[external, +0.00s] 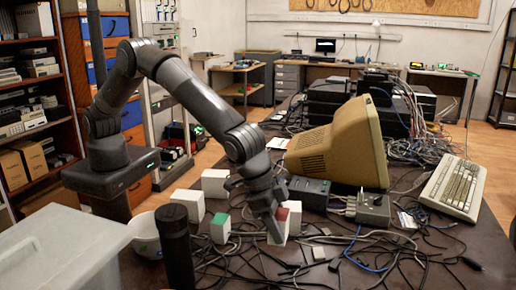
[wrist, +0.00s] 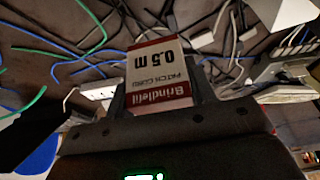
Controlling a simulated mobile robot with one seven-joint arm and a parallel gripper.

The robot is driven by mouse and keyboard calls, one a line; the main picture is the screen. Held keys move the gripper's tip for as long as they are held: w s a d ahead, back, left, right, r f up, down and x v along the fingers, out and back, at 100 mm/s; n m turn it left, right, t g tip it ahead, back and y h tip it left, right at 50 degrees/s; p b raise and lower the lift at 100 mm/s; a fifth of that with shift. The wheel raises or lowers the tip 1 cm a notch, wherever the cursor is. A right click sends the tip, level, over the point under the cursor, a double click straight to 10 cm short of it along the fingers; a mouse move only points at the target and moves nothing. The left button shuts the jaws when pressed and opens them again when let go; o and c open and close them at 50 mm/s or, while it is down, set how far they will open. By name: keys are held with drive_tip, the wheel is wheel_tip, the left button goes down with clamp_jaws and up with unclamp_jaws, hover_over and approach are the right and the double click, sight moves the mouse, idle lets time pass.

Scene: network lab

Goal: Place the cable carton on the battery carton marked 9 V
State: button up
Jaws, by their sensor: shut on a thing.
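The cable carton is white with red bands and reads "Brindlefil", "patch cord" and "0.5 m" in the wrist view (wrist: 158,72). My gripper (wrist: 160,100) is shut on it, with a finger on each side. In the external view my gripper (external: 274,222) points down at the table, and the carton's red and white faces (external: 282,214) show at its fingers. Whether the carton touches the table is unclear. Several white cartons stand nearby: one at the back (external: 215,183), one at the left (external: 187,205) and a green-and-white one (external: 220,228). No 9 V mark is readable.
Loose cables (external: 350,262) cover much of the dark table. A beige monitor (external: 340,145), a grey power box (external: 373,210) and a keyboard (external: 455,188) stand to the right. A black cylinder (external: 175,245), a white bowl (external: 146,235) and a pale bin (external: 60,250) are at the front left.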

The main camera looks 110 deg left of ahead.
drive_tip(key=s+a+r+n+g+y, duration=0.1)
drive_tip(key=s+a+r+n+g, duration=0.15)
drive_tip(key=s+a+n, duration=0.65)
drive_tip(key=s+a+r+n+g+y, duration=0.1)
drive_tip(key=s+a+r+n+y, duration=0.2)
drive_tip(key=s, duration=1.2)
drive_tip(key=s+a+r+n+g, duration=0.1)
drive_tip(key=s+a+r+n, duration=0.2)
drive_tip(key=s+a+n, duration=0.55)
drive_tip(key=m, duration=0.3)
hover_over(218, 171)
drive_tip(key=d, duration=0.2)
wheel_tip(218, 171, down, 6)
drive_tip(key=shift+a+f, duration=0.1)
drive_tip(key=shift+f, duration=0.1)
wheel_tip(218, 171, down, 4)
drive_tip(key=shift+f, duration=0.1)
drive_tip(key=o, duration=1.1)
drive_tip(key=shift+c, duration=0.2)
